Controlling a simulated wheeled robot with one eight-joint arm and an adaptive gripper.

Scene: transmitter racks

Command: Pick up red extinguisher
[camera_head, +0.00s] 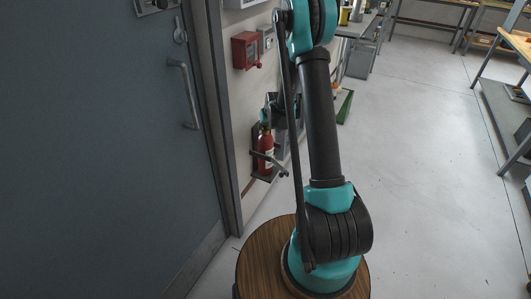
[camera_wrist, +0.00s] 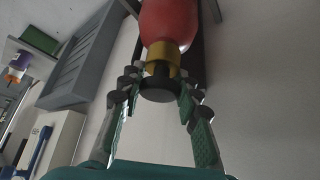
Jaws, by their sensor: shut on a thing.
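The red extinguisher (camera_head: 266,152) stands upright in a dark wall bracket (camera_head: 256,138) beside the door frame. My gripper (camera_head: 268,122) is at its top end, and part of it is hidden behind my arm. In the wrist view the extinguisher's red body (camera_wrist: 168,18) shows with a brass collar (camera_wrist: 165,55) and a black top (camera_wrist: 158,86). The green-padded fingers of my gripper (camera_wrist: 158,108) lie on both sides of that black top and are shut on it. The exact contact points are hard to see.
A grey door (camera_head: 95,160) with a handle (camera_head: 184,95) is at the left. A red alarm box (camera_head: 246,50) hangs on the wall above the extinguisher. Workbenches (camera_head: 505,60) stand at the right and back. The pale floor (camera_head: 420,190) in the middle is clear.

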